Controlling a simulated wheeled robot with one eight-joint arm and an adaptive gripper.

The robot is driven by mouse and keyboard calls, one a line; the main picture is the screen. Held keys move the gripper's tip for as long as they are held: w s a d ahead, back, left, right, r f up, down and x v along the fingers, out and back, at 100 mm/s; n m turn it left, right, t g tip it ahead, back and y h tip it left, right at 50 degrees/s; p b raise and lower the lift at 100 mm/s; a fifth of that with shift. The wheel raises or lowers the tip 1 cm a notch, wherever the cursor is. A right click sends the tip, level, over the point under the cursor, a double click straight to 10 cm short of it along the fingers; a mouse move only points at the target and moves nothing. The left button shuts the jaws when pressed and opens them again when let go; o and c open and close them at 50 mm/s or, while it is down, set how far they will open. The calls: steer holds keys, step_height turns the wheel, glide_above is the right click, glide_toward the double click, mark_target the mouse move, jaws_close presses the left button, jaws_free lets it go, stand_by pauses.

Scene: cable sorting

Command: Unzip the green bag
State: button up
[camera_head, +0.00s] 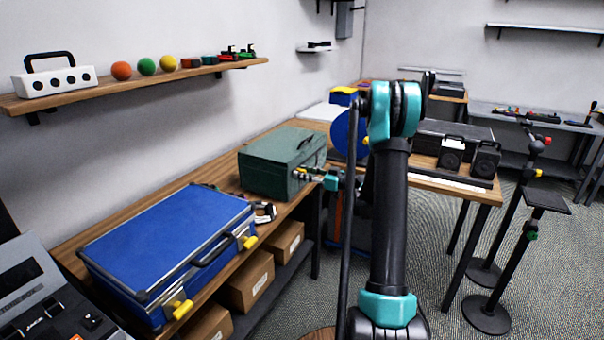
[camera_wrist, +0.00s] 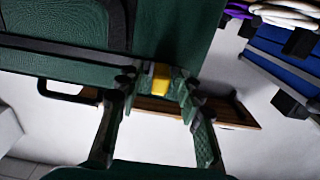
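The green bag (camera_head: 270,160) stands closed on the wooden bench in the head view, with a dark handle on top. In the wrist view the green bag (camera_wrist: 50,30) fills the upper left, with a dark zip line along its edge. A yellow zipper tab (camera_wrist: 160,78) sits at that line. My gripper (camera_head: 308,174) is at the bag's right front side. In the wrist view my gripper (camera_wrist: 157,90) is open, its two fingers on either side of the yellow tab, with gaps visible. Whether a fingertip touches the bag cannot be told.
A blue case (camera_head: 170,240) with yellow latches lies on the bench nearer to me. Small dark clamp-like items (camera_head: 264,212) lie between case and bag. Cardboard boxes (camera_head: 250,282) sit on the shelf below. A wall shelf (camera_head: 140,85) holds balls and small items.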

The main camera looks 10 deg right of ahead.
steer(key=shift+w+a, duration=0.25)
steer(key=shift+a, duration=0.1)
jaws_close()
